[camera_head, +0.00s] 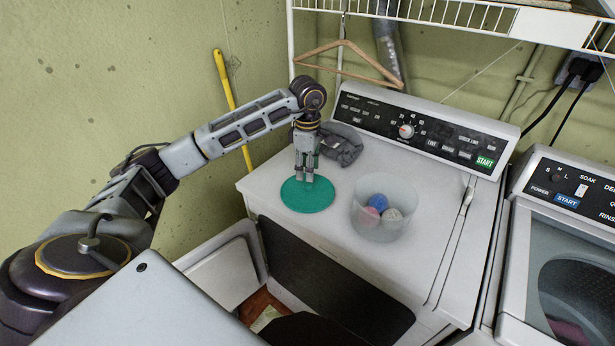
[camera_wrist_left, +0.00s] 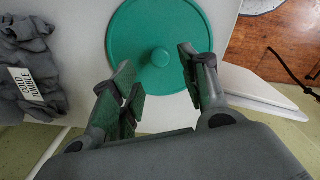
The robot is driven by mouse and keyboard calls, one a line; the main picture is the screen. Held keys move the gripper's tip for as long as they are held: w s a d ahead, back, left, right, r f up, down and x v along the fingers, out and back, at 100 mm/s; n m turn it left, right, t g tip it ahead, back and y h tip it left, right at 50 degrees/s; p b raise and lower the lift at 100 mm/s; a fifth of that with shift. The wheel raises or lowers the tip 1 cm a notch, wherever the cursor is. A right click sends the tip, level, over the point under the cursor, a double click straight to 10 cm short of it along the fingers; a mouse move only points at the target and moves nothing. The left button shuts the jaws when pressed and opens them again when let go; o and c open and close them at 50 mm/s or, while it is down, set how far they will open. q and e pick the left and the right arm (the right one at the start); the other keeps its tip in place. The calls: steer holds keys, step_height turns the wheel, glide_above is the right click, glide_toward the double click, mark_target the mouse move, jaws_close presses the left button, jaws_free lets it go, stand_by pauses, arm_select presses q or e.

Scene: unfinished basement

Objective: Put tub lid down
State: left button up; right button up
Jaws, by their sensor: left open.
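The green round tub lid (camera_head: 308,198) lies flat on top of the dryer (camera_head: 290,168), left of the clear tub. In the left wrist view the lid (camera_wrist_left: 165,25) shows a round knob (camera_wrist_left: 160,57) at its middle. My left gripper (camera_head: 305,180) points down over the lid. It is open, with its fingers (camera_wrist_left: 158,75) on either side of the knob and apart from it. The clear tub (camera_head: 378,228) stands open on the dryer with blue, pink and pale balls inside. My right gripper is not in view.
A dark grey folded cloth (camera_head: 342,146) with a label lies behind the lid. The control panel (camera_head: 420,130) rises at the back. A wire shelf with a wooden hanger (camera_head: 345,60) is above. The washer (camera_head: 565,220) stands right. The dryer's door (camera_head: 222,270) hangs open in front.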

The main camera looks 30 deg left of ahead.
mark_target(308, 184)
arm_select(q)
steer(key=shift+r, duration=3)
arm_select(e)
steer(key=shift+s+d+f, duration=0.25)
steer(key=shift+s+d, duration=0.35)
